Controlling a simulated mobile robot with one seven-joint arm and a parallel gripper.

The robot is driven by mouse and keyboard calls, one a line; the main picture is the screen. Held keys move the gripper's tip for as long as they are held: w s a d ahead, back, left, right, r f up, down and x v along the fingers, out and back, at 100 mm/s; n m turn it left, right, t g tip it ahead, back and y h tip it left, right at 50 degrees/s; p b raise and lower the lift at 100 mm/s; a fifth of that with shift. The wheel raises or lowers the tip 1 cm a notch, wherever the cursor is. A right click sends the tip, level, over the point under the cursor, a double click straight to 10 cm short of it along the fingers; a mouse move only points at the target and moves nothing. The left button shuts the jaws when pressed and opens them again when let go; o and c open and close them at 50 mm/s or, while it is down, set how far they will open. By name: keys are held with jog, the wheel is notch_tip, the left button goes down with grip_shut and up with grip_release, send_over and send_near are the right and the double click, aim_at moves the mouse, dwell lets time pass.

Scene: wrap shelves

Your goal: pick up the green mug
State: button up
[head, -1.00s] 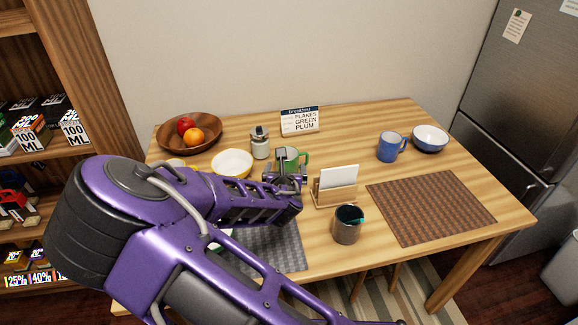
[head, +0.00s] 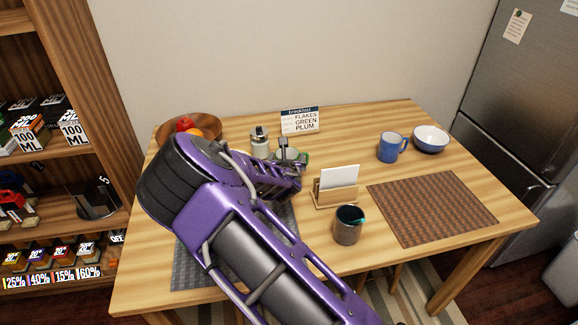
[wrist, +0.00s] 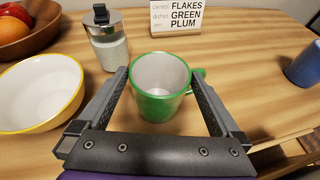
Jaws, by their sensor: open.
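The green mug (wrist: 161,103) stands upright on the wooden table, white inside, with its handle pointing right in the wrist view. My gripper (wrist: 162,82) is open, with one finger on the left of the mug and the other on the right, near the handle. I cannot tell whether either finger touches it. In the head view, the green mug (head: 303,158) is mostly hidden behind my gripper (head: 287,158) and arm; only some green shows.
A yellow-rimmed white bowl (wrist: 40,92) is left of the mug, and a glass jar (wrist: 108,45) behind it. A breakfast sign (head: 299,121) stands at the back. A card holder (head: 336,192), dark cup (head: 348,226) and blue mug (head: 390,147) are to the right.

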grip_shut()
dwell(0.4)
jog(key=shift+r, duration=0.1)
